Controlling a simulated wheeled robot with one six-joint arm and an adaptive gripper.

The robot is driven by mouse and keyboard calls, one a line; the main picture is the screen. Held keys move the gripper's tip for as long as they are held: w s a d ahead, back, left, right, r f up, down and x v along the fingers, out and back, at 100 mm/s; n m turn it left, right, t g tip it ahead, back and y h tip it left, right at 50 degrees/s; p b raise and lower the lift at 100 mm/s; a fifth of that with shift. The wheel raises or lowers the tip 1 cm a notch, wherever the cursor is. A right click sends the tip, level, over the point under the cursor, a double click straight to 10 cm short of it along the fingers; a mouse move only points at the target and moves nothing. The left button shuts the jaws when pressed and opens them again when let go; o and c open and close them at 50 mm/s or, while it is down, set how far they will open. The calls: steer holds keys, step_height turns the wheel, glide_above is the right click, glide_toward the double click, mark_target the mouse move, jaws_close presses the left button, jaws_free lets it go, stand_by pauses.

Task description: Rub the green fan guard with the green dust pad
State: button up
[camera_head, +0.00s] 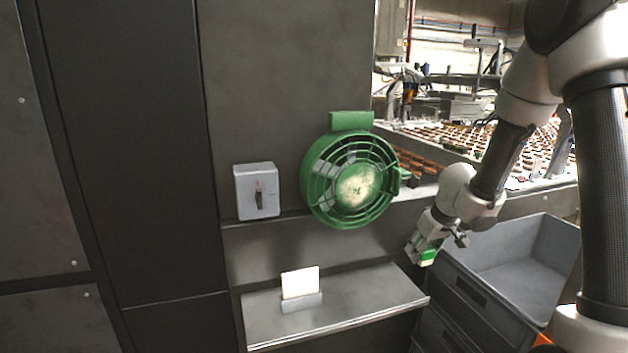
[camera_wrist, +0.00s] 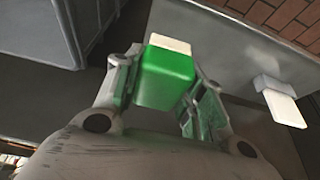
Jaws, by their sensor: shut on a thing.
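The green fan guard (camera_head: 316,190) is a round ringed cage on the dark wall panel, with a pale worn patch at its hub. A green block (camera_head: 348,121) sits on top of it. My gripper (camera_head: 424,253) is to the lower right of the guard, apart from it, near the shelf's right end. It is shut on the green dust pad (camera_head: 428,257), which has a pale edge. In the wrist view the pad (camera_wrist: 166,78) sits between the two fingers (camera_wrist: 158,88), its pale strip facing away from the palm. The fan guard is not in the wrist view.
A grey shelf (camera_head: 350,311) juts out below the guard and carries a white card in a holder (camera_head: 300,284). A grey switch box (camera_head: 257,191) is left of the guard. A grey crate (camera_head: 530,262) stands at right. A conveyor of biscuits (camera_head: 450,135) runs behind.

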steer(key=w+m, duration=0.1)
steer(key=m, duration=0.1)
steer(key=w+m+h, duration=0.1)
steer(key=shift+f+m, duration=0.2)
steer(key=shift+m, duration=0.2)
steer(key=shift+w+r, duration=0.15)
steer(key=shift+w, duration=0.2)
steer(key=shift+w+r, duration=0.1)
steer(key=shift+w, duration=0.05)
steer(key=shift+s+f, duration=0.25)
steer(key=shift+s, duration=0.25)
steer(key=shift+d, duration=0.1)
